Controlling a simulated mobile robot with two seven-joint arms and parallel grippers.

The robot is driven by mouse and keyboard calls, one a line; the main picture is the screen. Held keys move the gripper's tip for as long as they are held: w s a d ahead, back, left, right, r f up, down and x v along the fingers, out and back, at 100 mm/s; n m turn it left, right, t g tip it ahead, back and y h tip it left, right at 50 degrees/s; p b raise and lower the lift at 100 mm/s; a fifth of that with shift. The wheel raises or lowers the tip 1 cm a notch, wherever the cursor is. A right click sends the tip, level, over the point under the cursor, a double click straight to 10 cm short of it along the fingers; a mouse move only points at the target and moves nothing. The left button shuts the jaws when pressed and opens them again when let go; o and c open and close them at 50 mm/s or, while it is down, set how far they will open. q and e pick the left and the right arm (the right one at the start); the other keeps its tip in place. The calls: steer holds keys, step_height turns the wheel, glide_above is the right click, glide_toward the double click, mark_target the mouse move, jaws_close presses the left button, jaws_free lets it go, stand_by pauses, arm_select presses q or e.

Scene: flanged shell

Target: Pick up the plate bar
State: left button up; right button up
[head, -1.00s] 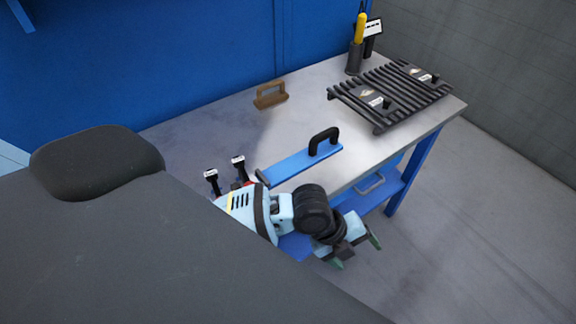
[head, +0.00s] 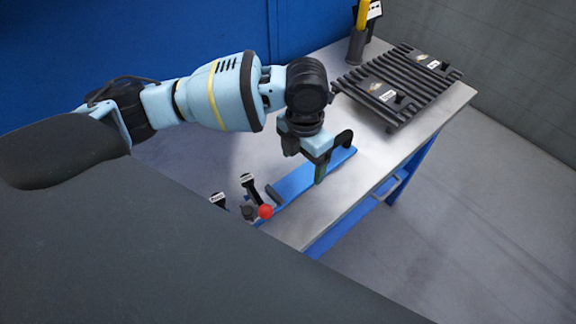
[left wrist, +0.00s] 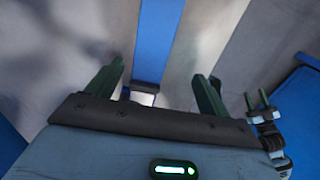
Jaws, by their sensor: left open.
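In the left wrist view the blue bar (left wrist: 160,35) runs between the open fingers of my left gripper (left wrist: 158,70). I cannot tell whether the fingers touch it. What seems to be my right gripper (left wrist: 257,100) shows small at the right of that view.
A black slatted rack (head: 405,85) with labelled parts stands on the far bench. A dark holder with a yellow-handled tool (head: 358,45) stands behind it. Black labelled levers (head: 250,187) and a red ball knob (head: 265,212) are by the bar's near end.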

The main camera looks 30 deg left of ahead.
mark_target(299, 179)
arm_select(q)
steer(key=shift+w+a+r, duration=0.1)
steer(key=shift+a+r, duration=0.05)
steer(key=shift+a, duration=0.3)
steer(key=shift+d+f, duration=0.15)
steer(key=shift+f, duration=1)
steer(key=shift+w+a+f, duration=0.1)
steer(key=shift+w+f, duration=0.05)
steer(key=shift+f, duration=1.2)
steer(key=shift+w+a+f, duration=0.1)
steer(key=shift+w+f, duration=0.05)
steer(key=shift+f, duration=1.2)
steer(key=shift+c, duration=0.4)
jaws_close()
steer(key=shift+w+r, duration=0.1)
steer(key=shift+r, duration=0.05)
